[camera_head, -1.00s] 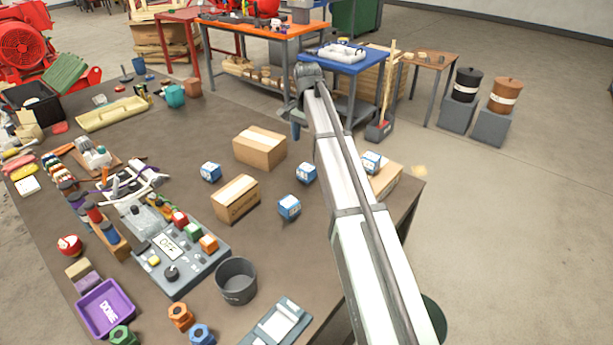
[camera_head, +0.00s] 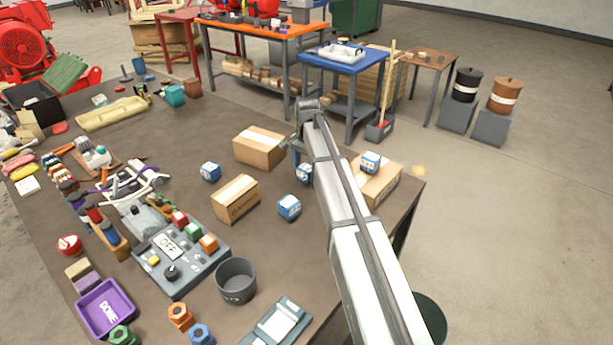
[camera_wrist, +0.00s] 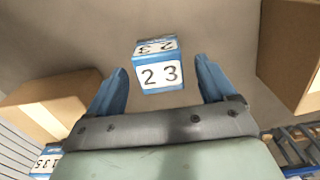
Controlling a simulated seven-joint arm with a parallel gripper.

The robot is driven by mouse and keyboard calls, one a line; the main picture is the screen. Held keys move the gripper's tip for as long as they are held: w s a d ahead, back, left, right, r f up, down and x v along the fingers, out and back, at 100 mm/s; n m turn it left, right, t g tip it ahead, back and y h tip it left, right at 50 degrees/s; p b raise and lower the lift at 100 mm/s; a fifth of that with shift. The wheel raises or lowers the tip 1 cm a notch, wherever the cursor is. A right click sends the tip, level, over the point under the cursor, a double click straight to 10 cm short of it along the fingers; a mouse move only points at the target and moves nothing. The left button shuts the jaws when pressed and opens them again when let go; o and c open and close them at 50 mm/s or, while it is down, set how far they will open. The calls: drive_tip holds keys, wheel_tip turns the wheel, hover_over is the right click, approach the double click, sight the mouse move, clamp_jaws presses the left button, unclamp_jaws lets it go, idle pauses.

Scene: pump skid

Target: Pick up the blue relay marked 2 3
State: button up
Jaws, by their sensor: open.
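The blue-and-white relay marked 2 3 (camera_wrist: 159,75) sits in the upper middle of the wrist view, its number faces towards the camera. My gripper (camera_wrist: 161,68) is open, with one blue finger on each side of the relay in that view and gaps on both sides. The fingers do not touch it. In the head view this looks like the relay (camera_head: 304,174) just below my gripper (camera_head: 296,156), partly hidden by my arm; its marking cannot be read there.
A cardboard box (camera_head: 259,147) stands left of my gripper, another box (camera_head: 236,198) nearer. A third box (camera_head: 378,185) on the right carries a relay (camera_head: 370,162). Two more relays (camera_head: 210,171) (camera_head: 289,207) stand on the table nearby.

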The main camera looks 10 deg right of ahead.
sight(306, 167)
wheel_tip(306, 167, down, 3)
drive_tip(key=shift+f, duration=0.15)
drive_tip(key=c, duration=1.1)
drive_tip(key=shift+c, duration=0.2)
